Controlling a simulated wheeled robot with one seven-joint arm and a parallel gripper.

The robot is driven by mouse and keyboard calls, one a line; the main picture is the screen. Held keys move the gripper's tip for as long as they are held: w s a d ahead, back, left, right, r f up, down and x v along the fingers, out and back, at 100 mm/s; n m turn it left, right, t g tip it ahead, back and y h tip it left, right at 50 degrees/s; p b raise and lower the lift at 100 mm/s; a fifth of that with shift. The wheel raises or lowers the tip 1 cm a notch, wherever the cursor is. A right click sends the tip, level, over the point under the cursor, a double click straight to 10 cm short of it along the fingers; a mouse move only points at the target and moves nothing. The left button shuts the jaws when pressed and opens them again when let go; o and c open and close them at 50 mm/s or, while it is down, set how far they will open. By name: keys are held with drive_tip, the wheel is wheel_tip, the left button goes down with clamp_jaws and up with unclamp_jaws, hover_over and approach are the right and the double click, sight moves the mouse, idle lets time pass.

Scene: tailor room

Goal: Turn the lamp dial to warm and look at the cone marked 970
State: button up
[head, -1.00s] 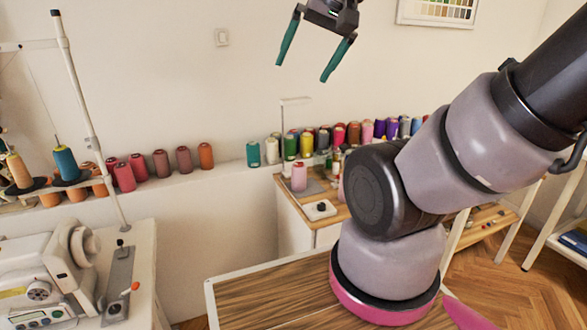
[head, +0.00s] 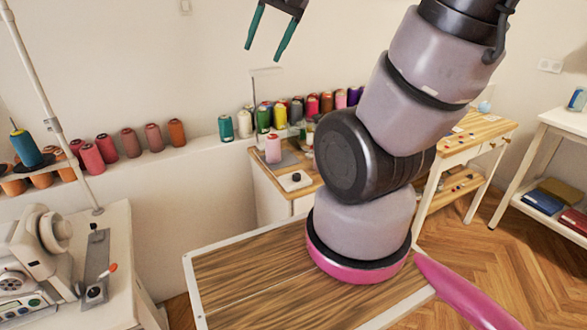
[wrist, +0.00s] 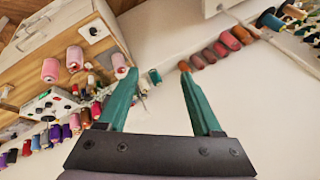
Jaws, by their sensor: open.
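The lamp dial is a black knob on a small white plate (head: 295,179), on the wooden cabinet; it also shows in the wrist view (wrist: 94,30). Its setting is too small to read. A pink cone (head: 273,149) stands upright on a grey mat behind the dial, under a thin lamp stand (head: 267,72). No number is legible on any cone, so I cannot tell which is marked 970. My gripper (head: 265,51) is open and empty, raised in front of the wall, above the lamp in the picture. Its two green fingers are spread in the wrist view (wrist: 158,73).
A row of coloured cones (head: 313,106) lines the wall behind the cabinet. Reddish cones (head: 131,143) stand on the ledge to the left. A sewing machine (head: 35,250) is at lower left. A wooden table (head: 475,133) stands at right. Bare floor (head: 500,250) shows at lower right.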

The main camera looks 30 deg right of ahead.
drive_tip(key=w+d+f+m+g, duration=0.1)
drive_tip(key=w+d+f+g, duration=0.1)
drive_tip(key=w+f, duration=0.55)
drive_tip(key=m+g+h, duration=0.3)
hover_over(297, 175)
wheel_tip(297, 175, down, 26)
wheel_tip(297, 175, down, 10)
drive_tip(key=shift+r, duration=0.15)
clamp_jaws()
